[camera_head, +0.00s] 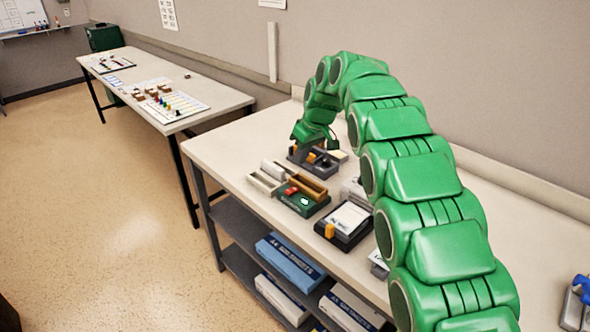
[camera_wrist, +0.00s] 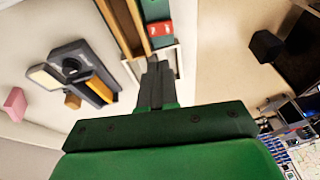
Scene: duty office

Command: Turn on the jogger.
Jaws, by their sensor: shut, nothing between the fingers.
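A dark green unit (camera_head: 312,210) with a red switch (camera_head: 291,191), a small pale spot and a brown open tray (camera_head: 308,185) behind it is probably the jogger; no name is readable. In the wrist view its red switch (camera_wrist: 157,29) and brown tray (camera_wrist: 124,25) show at the top. My gripper (camera_wrist: 155,64) is shut and empty, its fingers pointing towards the tray and switch. I cannot tell whether they touch anything. In the head view my gripper (camera_head: 312,142) is at the far end of the unit, beside a dark grey device, fingertips hard to make out.
The dark grey device (camera_head: 329,165) has orange parts and shows in the wrist view (camera_wrist: 72,66). A cream tray (camera_head: 262,182) stands left of the brown one. A black tray with white paper (camera_head: 343,230) and orange knob stands nearer.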

